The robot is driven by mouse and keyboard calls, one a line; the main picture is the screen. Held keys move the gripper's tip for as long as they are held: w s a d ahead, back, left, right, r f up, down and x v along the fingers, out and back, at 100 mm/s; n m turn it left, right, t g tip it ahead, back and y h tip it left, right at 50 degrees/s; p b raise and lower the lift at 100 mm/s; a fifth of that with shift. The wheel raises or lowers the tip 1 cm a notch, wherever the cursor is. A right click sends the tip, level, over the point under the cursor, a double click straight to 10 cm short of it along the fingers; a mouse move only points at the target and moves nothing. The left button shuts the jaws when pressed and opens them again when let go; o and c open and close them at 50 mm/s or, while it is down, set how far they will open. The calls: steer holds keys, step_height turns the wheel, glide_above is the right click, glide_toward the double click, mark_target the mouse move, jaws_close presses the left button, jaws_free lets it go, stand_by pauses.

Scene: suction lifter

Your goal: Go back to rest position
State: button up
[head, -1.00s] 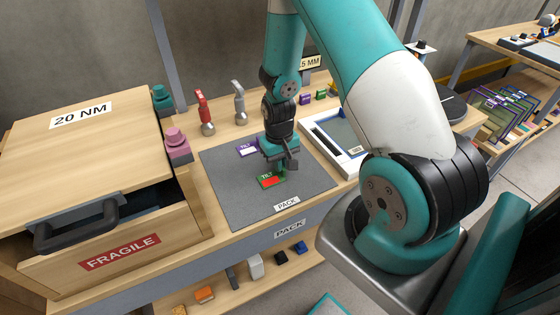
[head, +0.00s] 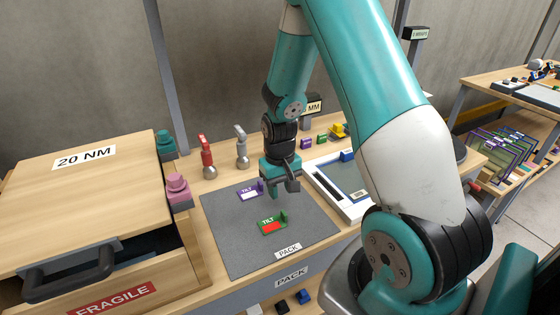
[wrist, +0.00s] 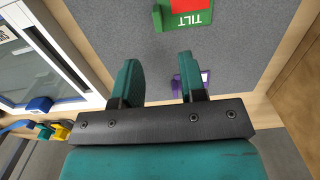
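My gripper (head: 284,193) hangs above the grey PACK mat (head: 228,252), empty, pointing down. In the wrist view its two teal fingers (wrist: 160,85) stand apart with nothing between them. A green TILT piece with a red face (head: 271,227) lies on the mat below and in front of the gripper. It also shows at the top of the wrist view (wrist: 184,13). A purple TILT piece with a white face (head: 248,192) lies on the mat just left of the gripper, and one finger partly hides it in the wrist view.
A wooden box with an open drawer (head: 110,290) stands at the left, beside pink (head: 178,190) and teal (head: 165,145) knobs. Red (head: 205,150) and grey (head: 241,145) handled tools stand behind the mat. A white-framed tray (head: 325,195) lies to the right. Space above the mat is free.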

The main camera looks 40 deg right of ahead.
step_height(320, 180, up, 10)
steer(key=shift+w+r, duration=0.2)
steer(key=shift+w, duration=0.05)
